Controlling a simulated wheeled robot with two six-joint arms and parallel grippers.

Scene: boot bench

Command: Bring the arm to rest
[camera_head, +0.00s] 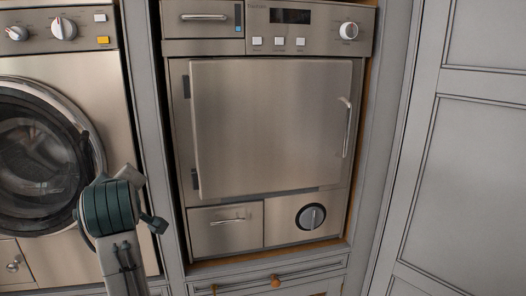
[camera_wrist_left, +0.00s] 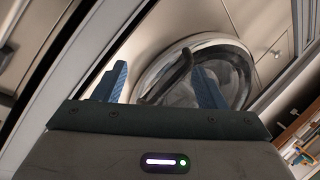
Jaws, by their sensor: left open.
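My left arm (camera_head: 125,262) comes in from the bottom left of the head view, with its dark green wrist part (camera_head: 110,205) raised in front of the round-doored machine. In the left wrist view, the two blue fingers of my left gripper (camera_wrist_left: 160,80) stand well apart with nothing held between them. The round glass door (camera_wrist_left: 228,62) shows beyond the fingers; whether they touch anything there cannot be told. My right arm and gripper are not in view.
A steel appliance with a square door (camera_head: 270,125) stands at the centre; the door looks closed or nearly so. A machine with a round glass door (camera_head: 45,155) is on the left. Grey cabinet panels (camera_head: 460,170) are on the right. A drawer with a wooden knob (camera_head: 276,281) lies below.

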